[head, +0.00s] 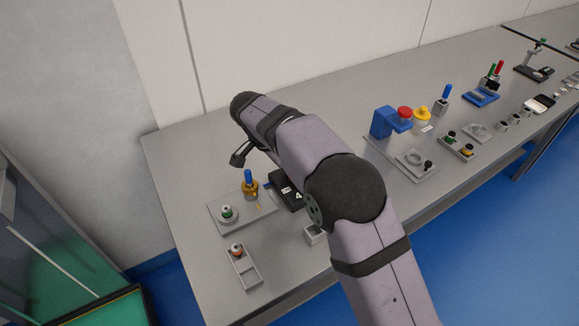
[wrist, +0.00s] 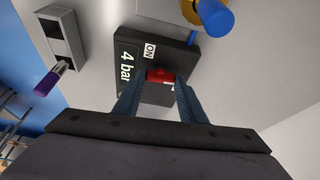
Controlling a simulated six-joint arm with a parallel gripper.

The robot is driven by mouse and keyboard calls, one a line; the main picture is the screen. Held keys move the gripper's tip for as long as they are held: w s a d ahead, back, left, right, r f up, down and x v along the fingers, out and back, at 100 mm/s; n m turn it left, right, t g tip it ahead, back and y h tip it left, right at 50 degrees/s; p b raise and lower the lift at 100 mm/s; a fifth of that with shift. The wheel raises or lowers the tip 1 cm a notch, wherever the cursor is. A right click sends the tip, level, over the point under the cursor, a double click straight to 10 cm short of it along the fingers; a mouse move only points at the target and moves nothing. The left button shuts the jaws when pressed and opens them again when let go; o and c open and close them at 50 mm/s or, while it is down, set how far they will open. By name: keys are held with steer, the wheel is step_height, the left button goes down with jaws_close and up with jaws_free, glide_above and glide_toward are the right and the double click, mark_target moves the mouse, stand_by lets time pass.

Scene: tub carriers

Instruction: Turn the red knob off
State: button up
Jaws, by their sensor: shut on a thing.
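The red knob (wrist: 160,75) sits on a black box (wrist: 128,63) marked "4 bar" with a white "ON" label. In the wrist view my gripper (wrist: 161,82) has its two blue-grey fingers on either side of the knob, shut on it. Part of the knob is hidden between the fingers, and its exact turn is hard to tell. In the head view the black box (head: 284,192) lies on the grey bench, partly behind my arm. The knob and my fingertips are hidden there.
A yellow fitting with a blue handle (head: 249,182) stands close left of the box on a grey plate (head: 226,221). A small grey tray (head: 246,271) lies nearer the front. A blue stand with a red top (head: 384,121) and other fixtures are along the right of the bench.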

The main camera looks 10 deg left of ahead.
steer(key=shift+m+g, duration=0.3)
steer(key=shift+m, duration=0.3)
steer(key=o, duration=1.1)
steer(key=shift+c, duration=0.2)
steer(key=v, duration=0.7)
steer(key=shift+a, duration=0.15)
steer(key=shift+r, duration=0.15)
